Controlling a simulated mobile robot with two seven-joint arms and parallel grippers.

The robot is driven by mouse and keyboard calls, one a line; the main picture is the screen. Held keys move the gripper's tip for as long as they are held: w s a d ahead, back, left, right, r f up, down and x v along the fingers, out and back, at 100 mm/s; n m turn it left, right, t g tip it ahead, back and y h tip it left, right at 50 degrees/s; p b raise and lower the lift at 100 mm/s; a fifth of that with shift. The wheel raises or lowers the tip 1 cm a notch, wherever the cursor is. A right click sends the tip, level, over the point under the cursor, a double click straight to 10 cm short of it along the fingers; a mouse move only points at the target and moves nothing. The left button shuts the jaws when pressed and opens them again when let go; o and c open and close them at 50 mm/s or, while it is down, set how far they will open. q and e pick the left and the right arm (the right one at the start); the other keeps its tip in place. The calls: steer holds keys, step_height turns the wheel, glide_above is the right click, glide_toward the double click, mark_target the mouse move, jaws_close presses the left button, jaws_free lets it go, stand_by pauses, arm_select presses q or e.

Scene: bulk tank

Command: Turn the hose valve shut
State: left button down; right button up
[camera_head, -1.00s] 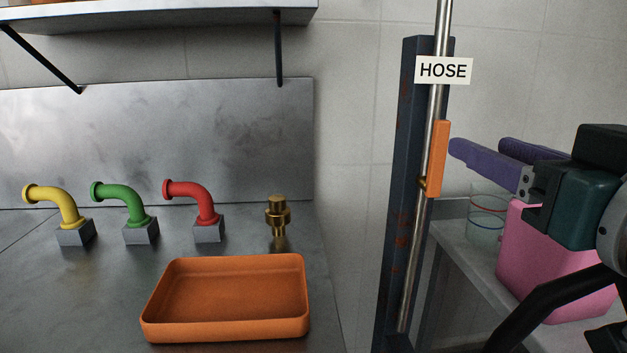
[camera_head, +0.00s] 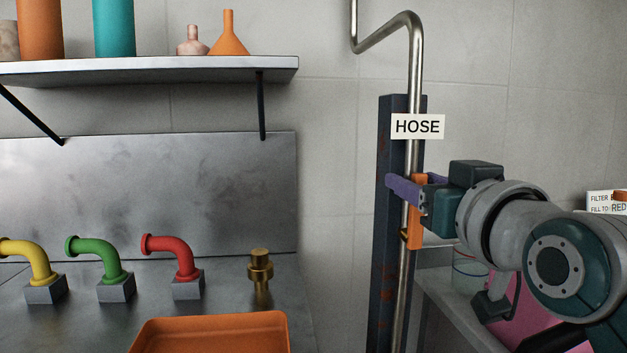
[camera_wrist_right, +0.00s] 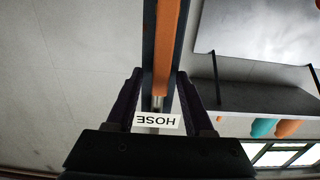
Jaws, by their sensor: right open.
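The hose valve's orange handle (camera_head: 415,235) stands upright, in line with the steel pipe (camera_head: 415,70) under the white HOSE label (camera_head: 418,127). A small brass part shows at its lower end. My right gripper (camera_head: 398,190) is at the handle's upper part, with a purple finger crossing in front of the pipe. In the right wrist view the gripper (camera_wrist_right: 159,78) is open, with the orange handle (camera_wrist_right: 168,45) between and beyond its dark fingers. No grip on the handle shows. My left gripper is not in view.
A dark post (camera_head: 386,245) backs the pipe. Left are yellow (camera_head: 38,260), green (camera_head: 107,258) and red (camera_head: 180,257) elbow spouts, a brass fitting (camera_head: 260,275) and an orange tray (camera_head: 210,320). A shelf (camera_head: 150,70) hangs above. A pink container (camera_head: 515,315) is at right.

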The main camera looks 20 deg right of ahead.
steer(key=shift+c, duration=0.4)
jaws_close()
stand_by(0.9)
